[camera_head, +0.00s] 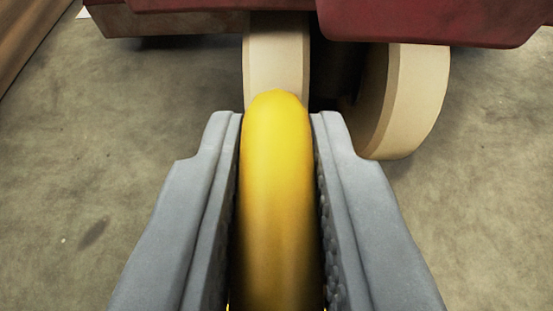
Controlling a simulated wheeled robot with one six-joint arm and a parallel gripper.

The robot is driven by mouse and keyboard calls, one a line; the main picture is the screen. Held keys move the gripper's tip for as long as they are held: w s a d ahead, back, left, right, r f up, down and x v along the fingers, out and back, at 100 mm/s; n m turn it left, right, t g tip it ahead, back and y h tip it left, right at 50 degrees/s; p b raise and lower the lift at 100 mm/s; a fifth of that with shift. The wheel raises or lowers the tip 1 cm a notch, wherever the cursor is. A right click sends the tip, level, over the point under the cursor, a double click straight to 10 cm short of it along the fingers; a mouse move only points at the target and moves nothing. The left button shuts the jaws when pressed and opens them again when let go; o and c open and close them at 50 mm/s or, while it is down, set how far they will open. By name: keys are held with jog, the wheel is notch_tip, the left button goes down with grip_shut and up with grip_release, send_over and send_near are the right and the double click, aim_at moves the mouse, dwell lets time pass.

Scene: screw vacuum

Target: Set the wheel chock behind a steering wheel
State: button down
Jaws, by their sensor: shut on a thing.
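My gripper (276,118) is shut on a yellow rounded thing, the wheel chock (277,200), which sits between its two grey fingers. Only the chock's curved top and front show; its underside is hidden. Ahead of the chock stands a cream wheel (276,55) under a dark red body (430,20). A second cream wheel (408,105) stands to the right, turned at an angle. The chock's front end overlaps the lower part of the first wheel in the picture. I cannot tell whether they touch.
The grey-brown concrete floor (90,130) is clear on the left and on the right (490,190). The red body hangs low across the top of the view. A brown surface (25,35) edges the top left corner.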

jog(key=shift+w, duration=0.45)
jog(key=shift+f, duration=0.7)
jog(key=c, duration=1.3)
grip_release()
jog(key=shift+f, duration=0.15)
jog(key=v, duration=1.2)
